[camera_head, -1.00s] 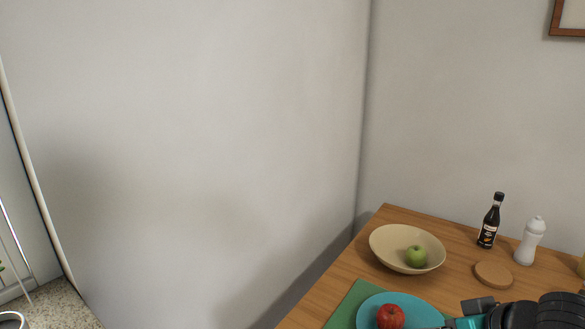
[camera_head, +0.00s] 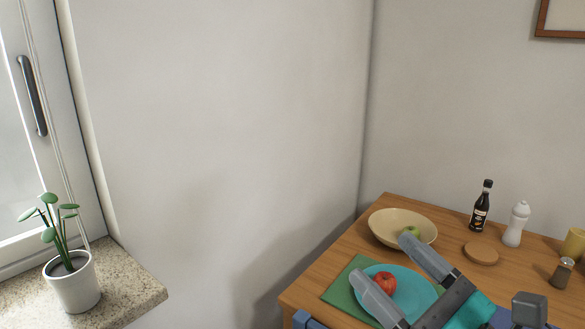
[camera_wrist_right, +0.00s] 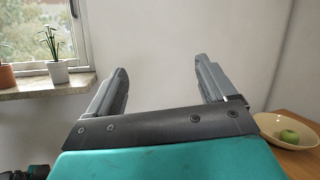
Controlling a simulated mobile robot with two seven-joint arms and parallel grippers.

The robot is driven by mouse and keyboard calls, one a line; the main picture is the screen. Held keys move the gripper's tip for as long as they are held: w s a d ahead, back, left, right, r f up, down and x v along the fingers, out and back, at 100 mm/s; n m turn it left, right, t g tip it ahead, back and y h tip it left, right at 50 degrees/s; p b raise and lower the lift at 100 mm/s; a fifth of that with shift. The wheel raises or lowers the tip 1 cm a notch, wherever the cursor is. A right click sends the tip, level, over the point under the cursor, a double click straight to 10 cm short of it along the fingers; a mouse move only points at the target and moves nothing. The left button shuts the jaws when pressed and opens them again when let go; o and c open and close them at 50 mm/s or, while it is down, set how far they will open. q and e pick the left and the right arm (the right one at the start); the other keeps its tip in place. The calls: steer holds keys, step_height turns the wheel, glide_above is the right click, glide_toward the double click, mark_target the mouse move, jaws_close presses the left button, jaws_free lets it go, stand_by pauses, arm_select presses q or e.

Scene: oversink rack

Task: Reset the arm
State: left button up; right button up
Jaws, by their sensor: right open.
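My right gripper (camera_head: 396,274) is in the lower right of the head view, in front of the wooden table. Its two grey fingers are spread apart with nothing between them. In the right wrist view the fingers (camera_wrist_right: 160,82) also stand open and empty, with the wall and window beyond. In the head view the fingers overlap the turquoise plate (camera_head: 414,289) and the edge of the bowl. How high they are above the plate I cannot tell.
On the table (camera_head: 332,272) are a beige bowl (camera_head: 385,228) with a green apple (camera_head: 411,233), a red apple (camera_head: 385,283) on the plate, a dark bottle (camera_head: 480,208), a white shaker (camera_head: 515,225) and a round coaster (camera_head: 481,253). A potted plant (camera_head: 73,284) stands on the left sill.

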steer(key=d+f+m+g+h, duration=0.1)
steer(key=d+f+m+h, duration=0.6)
steer(key=m, duration=0.8)
steer(key=d+f+m+g+h, duration=0.1)
steer(key=d+f+m+h, duration=0.45)
steer(key=m+h, duration=0.75)
steer(key=s+a+f+m+g+y, duration=0.4)
steer(key=s+f+m+g+y, duration=0.3)
steer(key=s+f+m+g, duration=0.65)
arm_select(q)
steer(key=shift+s+a+r+y+p, duration=0.15)
steer(key=shift+s+a+r+p, duration=0.15)
steer(key=shift+r+p, duration=0.45)
steer(key=shift+s+a+r+y+p, duration=0.15)
steer(key=shift+s+a+r+p, duration=0.15)
steer(key=shift+p, duration=0.85)
arm_select(e)
steer(key=w+a+f+m+t+y, duration=0.1)
steer(key=w+a+f+t, duration=0.2)
steer(key=f+t, duration=0.3)
steer(key=shift+w+a+f+t+y, duration=0.25)
steer(key=shift+w+t, duration=0.55)
steer(key=shift+t, duration=0.75)
